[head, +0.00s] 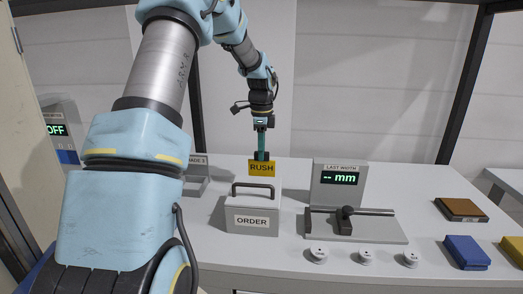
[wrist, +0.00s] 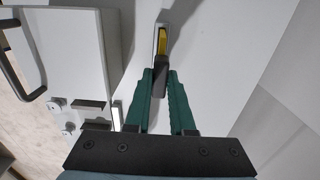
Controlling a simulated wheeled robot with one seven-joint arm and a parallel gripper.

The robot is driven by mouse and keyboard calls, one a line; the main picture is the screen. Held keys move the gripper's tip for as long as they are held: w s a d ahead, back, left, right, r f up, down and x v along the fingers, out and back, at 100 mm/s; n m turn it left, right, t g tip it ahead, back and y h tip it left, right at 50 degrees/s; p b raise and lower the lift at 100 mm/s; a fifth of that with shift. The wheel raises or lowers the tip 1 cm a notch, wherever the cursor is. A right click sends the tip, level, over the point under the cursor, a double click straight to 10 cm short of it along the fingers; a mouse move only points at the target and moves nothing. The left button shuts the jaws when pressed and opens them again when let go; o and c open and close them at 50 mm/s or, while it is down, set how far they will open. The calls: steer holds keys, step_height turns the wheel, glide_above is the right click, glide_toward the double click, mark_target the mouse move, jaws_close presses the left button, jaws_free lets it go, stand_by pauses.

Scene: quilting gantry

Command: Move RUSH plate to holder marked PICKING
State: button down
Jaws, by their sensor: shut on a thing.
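The yellow RUSH plate (head: 262,169) shows in the head view just above and behind the grey ORDER box. My gripper (head: 262,154) is upright above it, its green fingers shut on the plate's dark top tab. In the wrist view the plate (wrist: 161,40) appears nearly edge-on as a yellow strip beyond the fingertips (wrist: 160,78), with a pale edge around it. I cannot tell whether the plate's lower edge is clear of the surface below. No holder marked PICKING is readable in either view.
The ORDER box (head: 252,221) with a dark handle stands in front of the plate. A grey stand partly lettered "ADE 1" (head: 197,161) is left, partly behind my arm. The LAST WIDTH display (head: 340,184) is right. Brown (head: 461,209) and blue blocks (head: 466,252) lie farther right.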

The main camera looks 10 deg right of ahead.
steer(key=shift+f+b, duration=0.4)
steer(key=shift+f, duration=0.55)
steer(key=c, duration=0.7)
jaws_free()
steer(key=shift+r, duration=0.1)
step_height(320, 180, up, 11)
steer(key=b, duration=0.2)
steer(key=shift+b, duration=0.35)
steer(key=shift+s, duration=0.1)
